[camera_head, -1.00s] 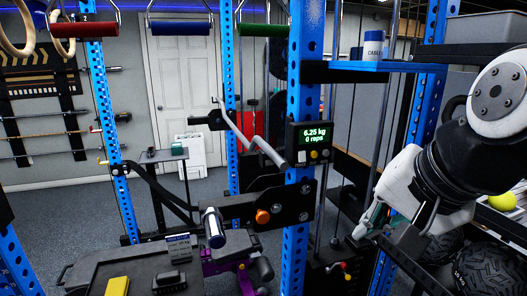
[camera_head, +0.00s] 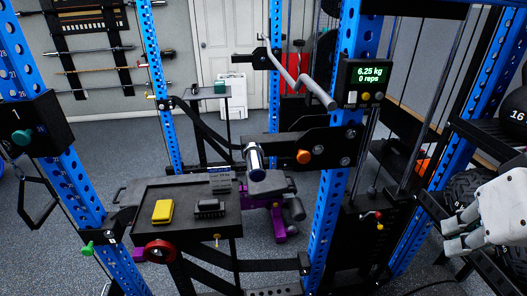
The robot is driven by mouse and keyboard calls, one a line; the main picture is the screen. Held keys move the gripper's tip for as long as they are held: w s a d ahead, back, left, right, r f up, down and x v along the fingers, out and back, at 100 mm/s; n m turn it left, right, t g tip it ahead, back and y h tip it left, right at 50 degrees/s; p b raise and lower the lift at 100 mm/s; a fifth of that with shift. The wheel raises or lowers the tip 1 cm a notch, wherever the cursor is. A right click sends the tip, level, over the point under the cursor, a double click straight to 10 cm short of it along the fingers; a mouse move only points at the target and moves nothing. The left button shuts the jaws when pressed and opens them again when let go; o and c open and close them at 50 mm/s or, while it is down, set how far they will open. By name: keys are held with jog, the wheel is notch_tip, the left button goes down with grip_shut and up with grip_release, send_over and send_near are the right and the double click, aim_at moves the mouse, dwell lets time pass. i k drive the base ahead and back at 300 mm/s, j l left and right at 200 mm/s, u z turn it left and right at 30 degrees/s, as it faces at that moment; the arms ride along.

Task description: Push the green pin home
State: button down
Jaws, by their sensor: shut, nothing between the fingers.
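A bright green pin (camera_head: 88,249) with a rounded head sits at the lower left, on a black bracket at the blue upright. How deep it sits in its hole is too small to tell. My gripper (camera_head: 452,243) is at the far right edge, shut and empty, far from the green pin. It points left, in front of the rack on the right.
A black tray (camera_head: 150,225) with a yellow block (camera_head: 162,211) and a dark block stands between my gripper and the pin. Blue uprights (camera_head: 335,190) and black arms obstruct the middle.

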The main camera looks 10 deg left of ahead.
aim_at(88, 251)
jog(key=u, duration=1.95)
